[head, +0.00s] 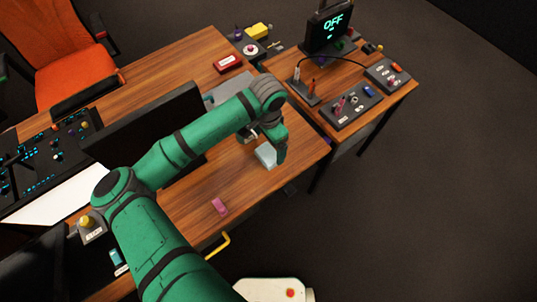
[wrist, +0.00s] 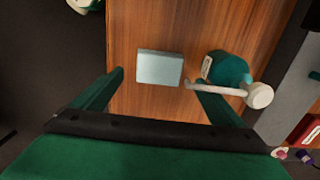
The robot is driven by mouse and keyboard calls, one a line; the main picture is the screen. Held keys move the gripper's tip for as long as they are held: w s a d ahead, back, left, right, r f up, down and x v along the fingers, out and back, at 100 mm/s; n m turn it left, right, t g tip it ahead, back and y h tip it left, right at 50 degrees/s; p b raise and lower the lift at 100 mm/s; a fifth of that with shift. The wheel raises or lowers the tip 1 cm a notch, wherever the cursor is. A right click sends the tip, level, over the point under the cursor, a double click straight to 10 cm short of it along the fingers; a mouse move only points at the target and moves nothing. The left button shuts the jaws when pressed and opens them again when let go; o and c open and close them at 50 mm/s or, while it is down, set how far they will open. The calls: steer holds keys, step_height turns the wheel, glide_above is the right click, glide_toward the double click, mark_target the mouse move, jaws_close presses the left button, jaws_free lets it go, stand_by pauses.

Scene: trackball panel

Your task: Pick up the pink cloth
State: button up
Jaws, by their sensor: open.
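A small pink item (head: 219,206) lies on the wooden desk near its front edge in the head view. It looks block-like, and I cannot tell whether it is cloth. It does not show in the wrist view. My gripper (head: 281,158) is over the desk's right part, up and to the right of the pink item and apart from it. In the wrist view my gripper (wrist: 158,84) is open, with nothing held. A pale blue block-like item (wrist: 159,68) shows between and beyond its fingers; it also shows in the head view (head: 265,155) beside the gripper.
A green round object (wrist: 228,68) with a white rod (wrist: 215,89) stands right of the pale blue item. A dark monitor (head: 145,125) stands left of my arm. A red box (head: 228,63) and switch panels (head: 351,106) lie farther back. Desk around the pink item is clear.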

mark_target(268, 154)
steer(key=shift+s+f, duration=0.2)
steer(key=shift+f, duration=2.4)
steer(key=c, duration=1.1)
